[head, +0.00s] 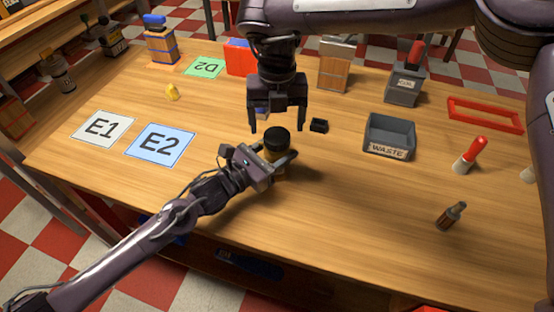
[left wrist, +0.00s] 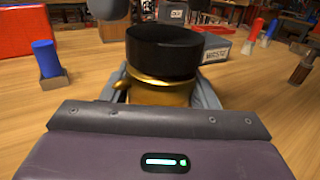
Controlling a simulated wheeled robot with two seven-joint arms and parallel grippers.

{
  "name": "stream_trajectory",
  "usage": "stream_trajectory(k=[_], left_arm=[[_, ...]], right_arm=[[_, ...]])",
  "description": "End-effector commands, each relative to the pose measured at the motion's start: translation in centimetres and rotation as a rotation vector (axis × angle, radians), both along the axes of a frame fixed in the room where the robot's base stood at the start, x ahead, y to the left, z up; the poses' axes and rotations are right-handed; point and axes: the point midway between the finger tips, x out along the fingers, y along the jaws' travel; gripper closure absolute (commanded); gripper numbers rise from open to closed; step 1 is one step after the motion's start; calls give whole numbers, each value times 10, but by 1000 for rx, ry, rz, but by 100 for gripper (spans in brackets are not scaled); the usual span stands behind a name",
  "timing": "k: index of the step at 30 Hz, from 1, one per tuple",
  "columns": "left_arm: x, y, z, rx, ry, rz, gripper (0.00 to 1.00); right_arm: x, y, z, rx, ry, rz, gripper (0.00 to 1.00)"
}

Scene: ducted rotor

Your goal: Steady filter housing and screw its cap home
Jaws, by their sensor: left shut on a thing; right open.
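The filter housing (head: 277,168) is a brass-coloured cylinder standing on the wooden bench, and it also shows in the left wrist view (left wrist: 160,92). A black cap (head: 276,138) sits on top of it, seen as a wide dark ring in the left wrist view (left wrist: 163,50). I cannot tell how tightly the cap is seated. My left gripper (head: 271,165) is shut around the housing below the cap, and its fingers hide part of the body. My right gripper (head: 278,122) points down above the cap with its fingers apart and empty.
A small black block (head: 319,126) lies right of the housing. Mats E1 (head: 103,127) and E2 (head: 160,146) lie left. The front bench is largely clear.

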Motion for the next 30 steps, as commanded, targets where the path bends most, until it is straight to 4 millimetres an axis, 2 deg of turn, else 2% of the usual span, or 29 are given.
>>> stream_trajectory(k=[1,6,12,16,24,25,30], left_arm=[[0,0,0,-1,-1,0,100],[0,0,0,-1,-1,0,100],[0,0,0,-1,-1,0,100],[0,0,0,-1,-1,0,100],[0,0,0,-1,-1,0,100],[0,0,0,-1,-1,0,44],[0,0,0,0,0,0,21]], right_arm=[[1,1,13,1,-6,1,21],[1,1,49,0,-5,1,21],[1,0,77,-1,-2,0,21],[0,1,85,0,-1,2,21],[0,0,86,0,0,1,21],[0,0,85,0,0,1,21],[0,0,85,0,0,1,21]])
